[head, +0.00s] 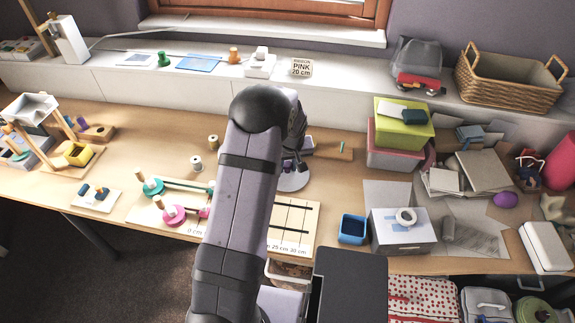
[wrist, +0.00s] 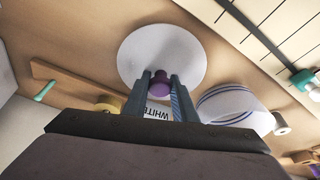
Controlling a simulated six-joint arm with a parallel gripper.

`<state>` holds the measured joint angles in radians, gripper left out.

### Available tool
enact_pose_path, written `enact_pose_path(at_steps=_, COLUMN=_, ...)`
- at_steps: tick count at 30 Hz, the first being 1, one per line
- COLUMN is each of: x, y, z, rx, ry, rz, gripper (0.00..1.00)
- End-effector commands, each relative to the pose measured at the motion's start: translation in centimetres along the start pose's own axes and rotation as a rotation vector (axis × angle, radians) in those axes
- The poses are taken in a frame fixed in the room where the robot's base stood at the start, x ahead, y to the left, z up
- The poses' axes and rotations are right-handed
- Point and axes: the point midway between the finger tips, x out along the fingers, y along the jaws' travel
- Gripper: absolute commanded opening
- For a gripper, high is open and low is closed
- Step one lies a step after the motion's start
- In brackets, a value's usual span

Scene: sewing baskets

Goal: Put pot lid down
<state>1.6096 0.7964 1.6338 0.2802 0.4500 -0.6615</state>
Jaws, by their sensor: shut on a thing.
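The pot lid (wrist: 160,45) is a round white disc with a purple knob (wrist: 159,84). My gripper (wrist: 158,88) is shut on the knob, one finger on each side of it. In the head view part of the lid (head: 293,182) shows just below my gripper (head: 300,166), close to the board with dark lines; my arm hides the rest. I cannot tell whether the lid touches the table or hangs slightly above it. A white round pot with blue stripes (wrist: 235,103) is right of my fingers in the wrist view; my arm hides it in the head view.
A card reading WHITE (wrist: 158,112) lies partly behind my fingers. The lined measuring board (head: 297,222) is in front of the lid. A blue open box (head: 352,229) stands to the right. A wooden strip (head: 333,151) lies behind; bare table (head: 350,180) is right of the lid.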

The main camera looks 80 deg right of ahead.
Motion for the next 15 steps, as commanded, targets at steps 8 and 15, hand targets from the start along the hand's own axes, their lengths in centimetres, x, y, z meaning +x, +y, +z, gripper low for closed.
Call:
enact_pose_path(at_steps=8, x=0.31, y=0.00, z=0.09, rx=0.000, ry=0.000, rz=0.000, gripper=0.32)
enact_pose_path(at_steps=15, x=0.27, y=0.00, z=0.09, rx=0.000, ry=0.000, rz=0.000, gripper=0.43)
